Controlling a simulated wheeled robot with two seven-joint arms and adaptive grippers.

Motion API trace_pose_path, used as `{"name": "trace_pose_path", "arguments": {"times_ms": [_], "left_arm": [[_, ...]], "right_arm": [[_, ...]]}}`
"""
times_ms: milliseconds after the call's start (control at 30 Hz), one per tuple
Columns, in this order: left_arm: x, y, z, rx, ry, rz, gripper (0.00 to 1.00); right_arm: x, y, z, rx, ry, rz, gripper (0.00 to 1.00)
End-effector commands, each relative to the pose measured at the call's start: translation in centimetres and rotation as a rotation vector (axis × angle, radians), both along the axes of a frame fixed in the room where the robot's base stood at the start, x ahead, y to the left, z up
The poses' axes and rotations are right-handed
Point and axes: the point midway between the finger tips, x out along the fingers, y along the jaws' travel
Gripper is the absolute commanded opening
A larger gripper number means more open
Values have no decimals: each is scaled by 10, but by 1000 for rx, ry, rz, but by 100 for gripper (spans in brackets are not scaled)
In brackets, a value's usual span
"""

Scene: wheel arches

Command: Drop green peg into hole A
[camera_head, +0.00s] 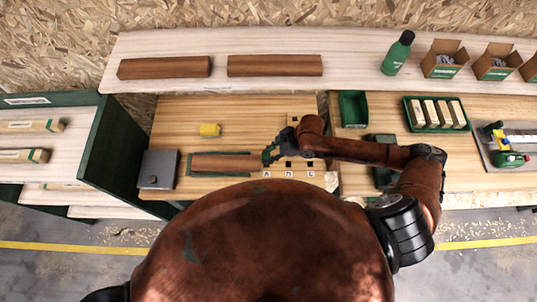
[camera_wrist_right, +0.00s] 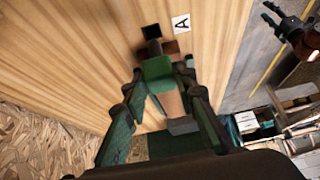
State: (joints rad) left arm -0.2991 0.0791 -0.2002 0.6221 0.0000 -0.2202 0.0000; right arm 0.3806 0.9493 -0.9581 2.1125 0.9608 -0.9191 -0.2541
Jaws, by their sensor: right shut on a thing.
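My right gripper (camera_head: 268,156) reaches in over the wooden table, beside the row of labelled holes. In the right wrist view its fingers (camera_wrist_right: 155,92) are shut on the green peg (camera_wrist_right: 158,70). The dark square hole (camera_wrist_right: 151,31) with the white label A (camera_wrist_right: 181,23) lies just beyond the peg. The peg appears close to the hole but apart from it; its lower end is partly hidden. In the head view the label A (camera_head: 267,174) is at the left of the label row. My left gripper (camera_wrist_right: 268,12) shows small in the right wrist view, fingers apart and empty.
A long brown wooden bar (camera_head: 220,162) lies left of the gripper. A green bin (camera_head: 353,108) and a tray of pale blocks (camera_head: 408,115) stand right.

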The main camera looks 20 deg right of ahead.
Motion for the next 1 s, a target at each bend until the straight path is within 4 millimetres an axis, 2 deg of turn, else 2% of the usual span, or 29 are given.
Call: {"name": "trace_pose_path", "arguments": {"times_ms": [167, 700, 1000], "left_arm": [[-1, 0, -13, 0, 1, 0, 40], [-3, 0, -22, 1, 4, 0, 40], [-3, 0, -25, 1, 5, 0, 40]], "right_arm": [[0, 0, -13, 1, 0, 0, 0], [0, 0, -42, 1, 0, -1, 0], [0, 0, -50, 1, 0, 0, 0]]}}
